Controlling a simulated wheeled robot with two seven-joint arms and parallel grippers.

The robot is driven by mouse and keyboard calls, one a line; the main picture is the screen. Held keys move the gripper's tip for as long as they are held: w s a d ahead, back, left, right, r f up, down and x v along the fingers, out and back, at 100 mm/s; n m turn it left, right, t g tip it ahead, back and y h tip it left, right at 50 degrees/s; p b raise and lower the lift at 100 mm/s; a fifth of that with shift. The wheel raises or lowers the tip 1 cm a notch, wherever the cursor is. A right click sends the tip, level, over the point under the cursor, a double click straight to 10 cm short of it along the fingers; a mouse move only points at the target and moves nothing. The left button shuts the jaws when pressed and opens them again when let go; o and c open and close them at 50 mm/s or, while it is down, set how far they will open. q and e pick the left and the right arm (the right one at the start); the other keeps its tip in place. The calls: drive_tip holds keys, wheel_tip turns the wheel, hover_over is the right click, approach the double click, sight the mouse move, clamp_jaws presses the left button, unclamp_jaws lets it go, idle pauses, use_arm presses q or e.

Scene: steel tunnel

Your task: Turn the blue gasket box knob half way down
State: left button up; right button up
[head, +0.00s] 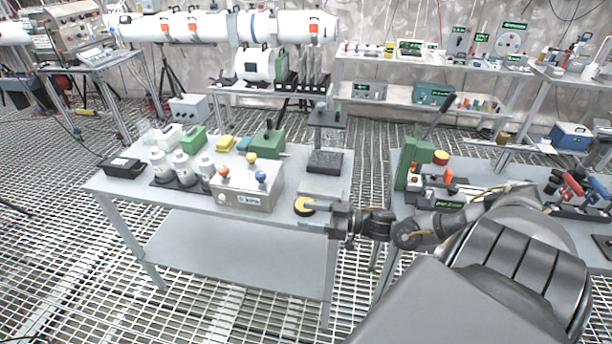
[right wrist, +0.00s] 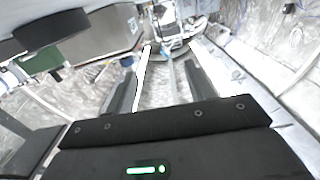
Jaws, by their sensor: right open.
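The gasket box (head: 245,197) is a grey metal box on the left table, with a white label on its front. The blue knob (head: 261,177) stands at its front right, an orange knob (head: 224,170) at its left and a yellow knob (head: 251,157) at its back. My right gripper (head: 322,217) is at the table's right front edge, right of the box and apart from the blue knob. In the right wrist view my right gripper (right wrist: 160,72) has its fingers spread with nothing held between them. My left gripper is not in view.
A yellow-and-black round piece (head: 304,206) lies by my right gripper at the table edge. White bottles (head: 183,170) stand left of the box; a green device (head: 267,143) stands behind it. A black stand (head: 325,160) is at the back right. A gap separates the right table.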

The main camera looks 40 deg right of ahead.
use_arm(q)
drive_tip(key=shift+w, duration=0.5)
use_arm(e)
drive_tip(key=s+a+f+m+g+h, duration=0.4)
drive_tip(key=a+f+h, duration=0.5)
drive_tip(key=a, duration=0.3)
drive_tip(key=shift+s+a+f+m, duration=0.2)
drive_tip(key=shift+s+f+m, duration=0.65)
drive_tip(key=shift+s, duration=0.2)
